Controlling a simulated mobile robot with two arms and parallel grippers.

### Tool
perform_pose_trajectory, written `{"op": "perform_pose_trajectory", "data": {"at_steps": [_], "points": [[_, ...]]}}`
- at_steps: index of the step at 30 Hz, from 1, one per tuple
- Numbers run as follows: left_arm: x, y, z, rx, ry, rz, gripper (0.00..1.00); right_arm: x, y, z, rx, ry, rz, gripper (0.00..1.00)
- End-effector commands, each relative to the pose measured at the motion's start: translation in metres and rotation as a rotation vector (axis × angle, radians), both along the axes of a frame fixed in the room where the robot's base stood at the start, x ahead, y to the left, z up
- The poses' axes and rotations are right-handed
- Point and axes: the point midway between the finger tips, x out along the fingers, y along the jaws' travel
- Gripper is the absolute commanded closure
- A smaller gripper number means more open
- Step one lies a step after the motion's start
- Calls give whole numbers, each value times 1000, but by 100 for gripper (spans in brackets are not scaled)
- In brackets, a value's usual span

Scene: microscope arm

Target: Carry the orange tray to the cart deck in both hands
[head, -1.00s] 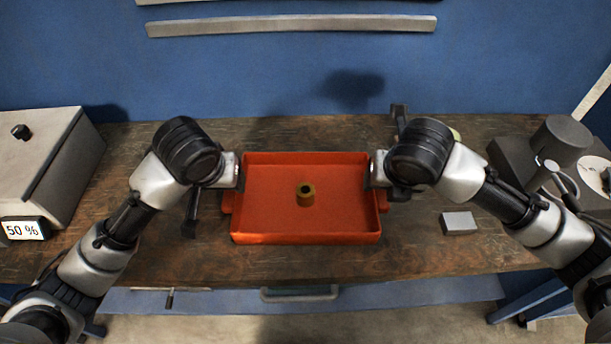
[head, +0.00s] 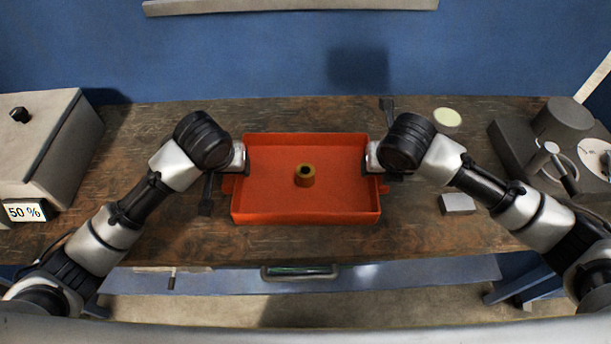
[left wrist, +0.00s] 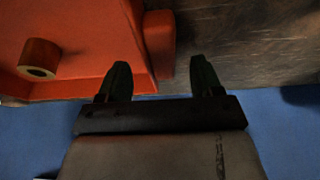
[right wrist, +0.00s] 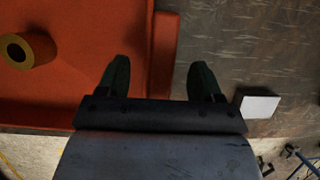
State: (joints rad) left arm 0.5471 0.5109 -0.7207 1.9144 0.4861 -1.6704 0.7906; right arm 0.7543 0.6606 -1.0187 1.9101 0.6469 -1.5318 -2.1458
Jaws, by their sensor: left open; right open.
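The orange tray (head: 306,212) sits on the wooden workbench, with a small brass-coloured ring (head: 304,178) standing inside it. A handle sticks out at each end of the tray. My left gripper (left wrist: 161,80) is open at the left end, one finger over the tray's inside and one outside, with the handle (left wrist: 158,45) between and ahead of them. My right gripper (right wrist: 160,80) is open at the right end, its fingers likewise on either side of the handle (right wrist: 163,55). Finger contact cannot be told. I cannot make out the cart deck.
A grey box (head: 45,150) with a 50 % display stands at the left. A small grey block (head: 457,203), a pale disc (head: 447,117) and a dark grey device (head: 545,140) are at the right. A drawer handle (head: 300,272) is below the bench's front edge.

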Motion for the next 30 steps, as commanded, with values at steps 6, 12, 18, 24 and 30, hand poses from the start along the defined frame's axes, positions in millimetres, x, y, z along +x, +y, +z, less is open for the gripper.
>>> {"op": "perform_pose_trajectory", "data": {"at_steps": [6,12,18,24,30], "points": [[10,0,-24,1,1,-1,34,9,0,-24,0,2,0,34],[12,0,-29,0,0,-1,34,12,0,-30,0,0,0,34],[12,0,-29,0,0,-1,34,12,0,-29,0,0,0,34],[12,0,-29,0,-1,-1,63,12,0,-29,0,0,0,63],[12,0,-29,0,-1,-1,94,12,0,-29,0,0,0,94]]}}
